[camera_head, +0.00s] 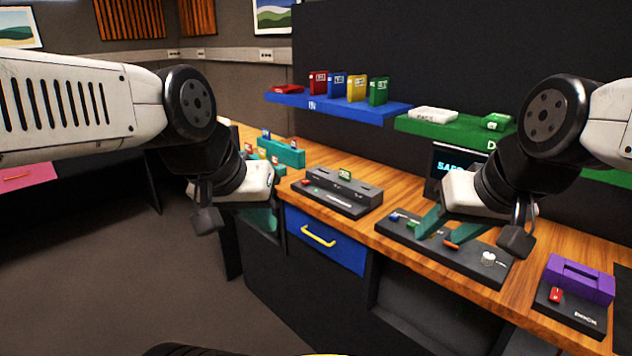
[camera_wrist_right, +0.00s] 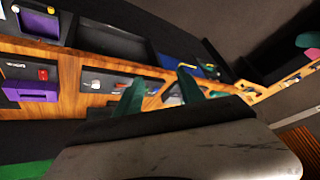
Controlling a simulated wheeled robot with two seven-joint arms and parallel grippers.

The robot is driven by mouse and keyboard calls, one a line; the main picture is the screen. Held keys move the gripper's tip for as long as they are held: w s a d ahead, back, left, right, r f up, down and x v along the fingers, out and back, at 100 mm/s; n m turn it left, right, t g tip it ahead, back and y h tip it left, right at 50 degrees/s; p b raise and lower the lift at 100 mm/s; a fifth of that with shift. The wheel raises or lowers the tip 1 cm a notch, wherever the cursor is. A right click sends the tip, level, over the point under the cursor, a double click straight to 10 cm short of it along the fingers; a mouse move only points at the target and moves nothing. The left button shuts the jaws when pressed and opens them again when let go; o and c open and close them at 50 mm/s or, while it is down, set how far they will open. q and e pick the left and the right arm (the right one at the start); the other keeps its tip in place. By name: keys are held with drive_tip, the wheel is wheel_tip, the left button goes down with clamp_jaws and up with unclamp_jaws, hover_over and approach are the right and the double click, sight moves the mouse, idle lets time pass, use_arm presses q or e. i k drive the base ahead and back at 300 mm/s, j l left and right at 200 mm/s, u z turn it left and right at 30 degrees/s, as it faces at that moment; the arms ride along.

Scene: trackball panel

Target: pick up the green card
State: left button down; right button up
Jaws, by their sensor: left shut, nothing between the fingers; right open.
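A green box-like piece (camera_head: 379,91) also stands at the right end of a row on the blue shelf, and another green piece (camera_head: 497,121) lies on the green shelf. My left gripper (camera_head: 262,217) is shut and empty, in front of the counter and left of the blue drawer. My right gripper (camera_head: 447,229) is open and empty over the trackball panel (camera_head: 408,241), right of the reader. Its teal fingers show apart in the right wrist view (camera_wrist_right: 160,90).
A teal rack (camera_head: 284,152) with small cards stands at the counter's far left end. A purple box (camera_head: 580,279) sits at the right. Blue (camera_head: 390,110) and green (camera_head: 412,127) shelves overhang the counter. The blue drawer (camera_head: 326,242) is below the reader.

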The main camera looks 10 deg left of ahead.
sight(345, 175)
drive_tip(key=i+j+z, duration=0.1)
drive_tip(key=i+j, duration=1.1)
